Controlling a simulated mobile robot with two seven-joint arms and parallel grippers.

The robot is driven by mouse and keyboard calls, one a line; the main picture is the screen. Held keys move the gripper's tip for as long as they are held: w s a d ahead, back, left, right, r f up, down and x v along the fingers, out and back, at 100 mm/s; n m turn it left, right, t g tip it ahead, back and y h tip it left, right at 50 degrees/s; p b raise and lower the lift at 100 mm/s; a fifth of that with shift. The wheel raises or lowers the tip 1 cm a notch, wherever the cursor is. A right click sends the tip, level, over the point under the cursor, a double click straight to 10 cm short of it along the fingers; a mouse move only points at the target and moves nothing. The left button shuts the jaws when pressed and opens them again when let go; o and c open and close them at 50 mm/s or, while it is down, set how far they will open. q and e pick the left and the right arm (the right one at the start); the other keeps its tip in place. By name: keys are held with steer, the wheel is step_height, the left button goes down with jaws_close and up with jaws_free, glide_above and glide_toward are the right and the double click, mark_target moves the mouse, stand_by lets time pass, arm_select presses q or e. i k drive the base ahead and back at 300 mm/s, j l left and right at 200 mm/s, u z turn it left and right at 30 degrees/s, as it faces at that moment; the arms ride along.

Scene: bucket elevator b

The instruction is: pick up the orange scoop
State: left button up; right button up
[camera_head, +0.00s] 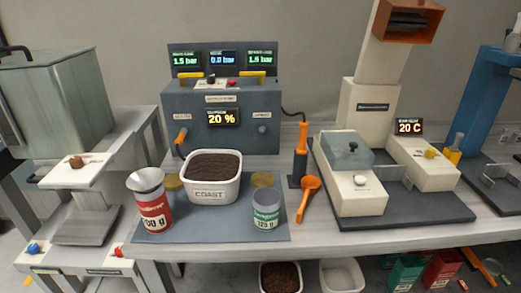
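The orange scoop (308,188) lies on the grey-white bench, just right of the blue-grey mat. Its round bowl is towards the back and its short handle points to the front. Nothing covers it. An orange-handled tool (302,145) stands upright in a dark holder right behind it. Neither of my grippers shows in the head view.
Left of the scoop, a glass jar (265,210), a white tub of dark grains (212,188) and a red can with a funnel (151,202) stand on the mat. Right of it, a machine (355,185) sits on a dark base. The bench front before the scoop is clear.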

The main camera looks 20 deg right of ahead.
mark_target(310, 185)
steer(key=l+z, duration=0.2)
steer(key=l, duration=1.4)
